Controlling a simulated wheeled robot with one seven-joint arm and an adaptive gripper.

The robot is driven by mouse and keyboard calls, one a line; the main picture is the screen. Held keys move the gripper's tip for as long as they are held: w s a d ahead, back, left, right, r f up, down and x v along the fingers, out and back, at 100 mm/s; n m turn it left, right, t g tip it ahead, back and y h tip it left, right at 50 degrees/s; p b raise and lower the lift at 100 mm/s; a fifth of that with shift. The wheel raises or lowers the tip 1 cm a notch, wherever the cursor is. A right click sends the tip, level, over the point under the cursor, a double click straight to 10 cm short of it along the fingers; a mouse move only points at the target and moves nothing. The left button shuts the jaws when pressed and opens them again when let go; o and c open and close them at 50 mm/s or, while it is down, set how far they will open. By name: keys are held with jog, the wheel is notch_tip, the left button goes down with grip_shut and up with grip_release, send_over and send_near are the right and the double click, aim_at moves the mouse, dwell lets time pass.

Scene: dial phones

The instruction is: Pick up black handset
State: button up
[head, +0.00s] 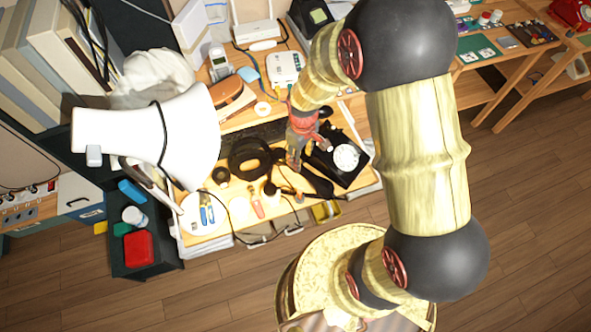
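A black dial phone (345,158) with a white dial sits at the right part of the wooden desk. A long black piece that looks like the handset (318,184) lies at the phone's front left, near the desk's front edge. My gripper (297,163) points down over the desk, just left of the phone and above and behind the handset. It looks apart from the handset, but the gap is hard to judge from above. The fingers are small and partly lost against the dark phone, so their opening is unclear. My arm hides part of the desk's right side.
Black headphones (249,158) lie left of my gripper. A white lamp (165,135) reaches over the desk's left side. A cordless phone (218,62) and a white router (257,30) stand at the back. Small tools (207,208) lie front left. Open floor lies right of the desk.

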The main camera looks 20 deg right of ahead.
aim_at(302, 169)
notch_tip(302, 169, down, 2)
jog(key=shift+a+f+b, duration=0.1)
jog(key=shift+f+b, duration=0.1)
jog(key=shift+b, duration=0.3)
jog(key=shift+s+f+b, duration=0.2)
jog(key=shift+f+b, duration=0.55)
jog(key=shift+f, duration=0.65)
jog(key=shift+s+f+b, duration=0.2)
jog(key=shift+f+b, duration=0.5)
jog(key=shift+f, duration=0.65)
jog(key=shift+c, duration=1.1)
grip_shut()
jog(key=shift+r, duration=0.1)
